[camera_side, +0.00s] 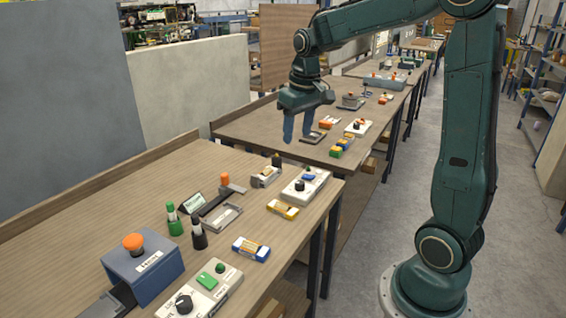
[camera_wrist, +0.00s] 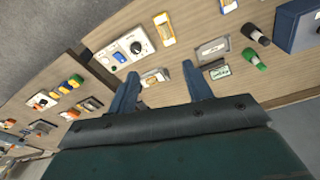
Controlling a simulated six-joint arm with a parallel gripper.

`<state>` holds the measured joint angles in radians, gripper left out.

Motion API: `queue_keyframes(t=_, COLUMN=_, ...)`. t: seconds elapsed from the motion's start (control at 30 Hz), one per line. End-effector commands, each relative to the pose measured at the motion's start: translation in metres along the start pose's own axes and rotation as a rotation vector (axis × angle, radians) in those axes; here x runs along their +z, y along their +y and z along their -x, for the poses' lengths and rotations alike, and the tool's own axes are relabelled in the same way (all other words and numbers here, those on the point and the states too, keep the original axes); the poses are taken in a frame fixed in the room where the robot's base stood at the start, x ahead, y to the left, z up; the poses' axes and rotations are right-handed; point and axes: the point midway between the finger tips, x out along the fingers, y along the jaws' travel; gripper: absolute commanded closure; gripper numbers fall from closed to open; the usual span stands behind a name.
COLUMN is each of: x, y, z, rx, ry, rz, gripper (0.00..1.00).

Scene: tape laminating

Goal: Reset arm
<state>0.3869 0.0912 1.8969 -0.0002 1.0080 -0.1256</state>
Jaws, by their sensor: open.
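My gripper (camera_side: 298,126) is open and hangs empty above the gap between the near and the middle table in the side view.
The near table (camera_side: 110,208) also bears a blue box with an orange button (camera_side: 143,262), green and black bottles (camera_side: 186,225), a yellow pack (camera_side: 283,209) and a blue-yellow pack (camera_side: 251,249). The middle table (camera_side: 250,125) holds similar items. The air around my gripper is clear.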

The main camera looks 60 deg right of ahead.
Motion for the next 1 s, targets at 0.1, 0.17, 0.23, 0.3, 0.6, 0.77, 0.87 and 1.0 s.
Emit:
queue_keyframes(t=0.1, x=0.02, y=-0.019, z=0.018, rx=-0.002, ry=0.042, rz=0.03, gripper=0.5)
queue_keyframes(t=0.17, x=0.031, y=-0.027, z=0.025, rx=-0.004, ry=0.06, rz=0.045, gripper=0.5)
queue_keyframes(t=0.23, x=0.043, y=-0.036, z=0.033, rx=-0.007, ry=0.083, rz=0.061, gripper=0.5)
queue_keyframes(t=0.3, x=0.057, y=-0.044, z=0.039, rx=-0.011, ry=0.104, rz=0.076, gripper=0.5)
queue_keyframes(t=0.6, x=0.115, y=-0.073, z=0.058, rx=-0.035, ry=0.199, rz=0.143, gripper=0.5)
queue_keyframes(t=0.77, x=0.147, y=-0.083, z=0.061, rx=-0.053, ry=0.25, rz=0.178, gripper=0.5)
queue_keyframes(t=0.87, x=0.166, y=-0.087, z=0.06, rx=-0.066, ry=0.28, rz=0.199, gripper=0.5)
queue_keyframes(t=1.0, x=0.188, y=-0.092, z=0.058, rx=-0.082, ry=0.316, rz=0.224, gripper=0.5)
